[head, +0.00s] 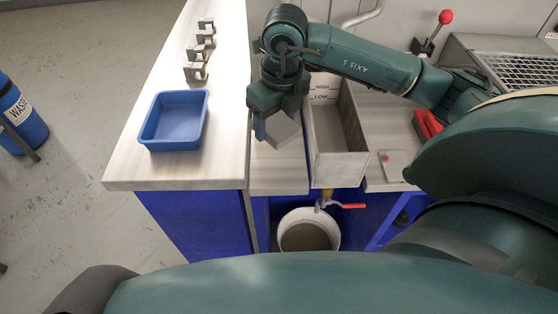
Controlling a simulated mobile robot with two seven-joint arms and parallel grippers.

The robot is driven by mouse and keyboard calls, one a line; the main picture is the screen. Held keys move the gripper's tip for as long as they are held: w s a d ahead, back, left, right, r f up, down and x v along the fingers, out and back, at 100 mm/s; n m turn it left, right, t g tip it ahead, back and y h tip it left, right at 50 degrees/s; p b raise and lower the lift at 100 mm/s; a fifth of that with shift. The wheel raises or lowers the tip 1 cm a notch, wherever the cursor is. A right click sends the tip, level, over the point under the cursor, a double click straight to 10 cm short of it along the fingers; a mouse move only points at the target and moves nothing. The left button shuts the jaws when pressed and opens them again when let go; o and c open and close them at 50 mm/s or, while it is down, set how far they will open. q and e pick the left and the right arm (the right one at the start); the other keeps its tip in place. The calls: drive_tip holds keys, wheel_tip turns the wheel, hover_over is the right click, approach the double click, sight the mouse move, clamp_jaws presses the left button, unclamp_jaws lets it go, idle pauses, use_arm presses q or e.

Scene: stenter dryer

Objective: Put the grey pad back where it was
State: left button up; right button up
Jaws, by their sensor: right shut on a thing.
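The grey pad (284,131) is a light grey block held below my right gripper (276,120). The right gripper is shut on it, above the lower wooden shelf between the white-topped counter and the metal tank. The pad looks tilted in this view. I cannot tell whether it touches the shelf. My left gripper is not in view.
A blue tray (174,146) sits on the left counter (222,80), with several metal clamps (196,71) behind it. The open metal tank (340,158) stands just right of the pad. A white bucket (284,224) is below its red-handled tap (345,206). A red-knobbed lever (445,17) stands behind.

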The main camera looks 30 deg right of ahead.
drive_tip(key=m, duration=0.2)
drive_tip(key=shift+w+d+m, duration=0.1)
drive_tip(key=shift+d+m, duration=0.3)
drive_tip(key=shift+f, duration=0.3)
hover_over(279, 160)
drive_tip(key=shift+m, duration=0.3)
wheel_tip(279, 160, down, 5)
drive_tip(key=shift+f, duration=0.15)
wheel_tip(279, 160, down, 4)
drive_tip(key=shift+f+p, duration=0.1)
drive_tip(key=shift+p, duration=0.35)
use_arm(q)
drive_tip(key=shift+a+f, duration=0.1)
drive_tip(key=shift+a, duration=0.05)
use_arm(e)
drive_tip(key=shift+f, duration=0.1)
drive_tip(key=shift+f+b, duration=0.15)
drive_tip(key=shift+b, duration=0.15)
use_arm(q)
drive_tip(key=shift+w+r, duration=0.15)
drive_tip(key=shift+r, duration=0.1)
use_arm(e)
drive_tip(key=o, duration=1)
